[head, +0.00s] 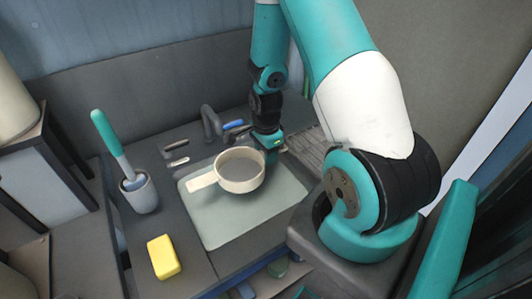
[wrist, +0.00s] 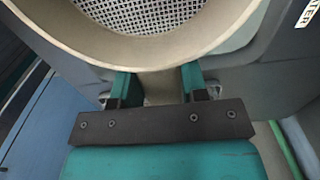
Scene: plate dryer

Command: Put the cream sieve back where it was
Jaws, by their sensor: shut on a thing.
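The cream sieve (head: 240,171) is a round, cream-rimmed bowl with grey mesh and a flat handle pointing left in the head view. It is over the pale sink area (head: 222,222); whether it touches anything below cannot be told. In the wrist view the sieve's rim (wrist: 140,57) and mesh fill the top.
A yellow sponge (head: 164,257) lies on the counter at front left. A brush with a teal handle (head: 109,133) stands in a grey cup (head: 141,196) at left. A faucet (head: 211,124) rises behind the sink. A ribbed grey rack (head: 307,147) is right of my gripper.

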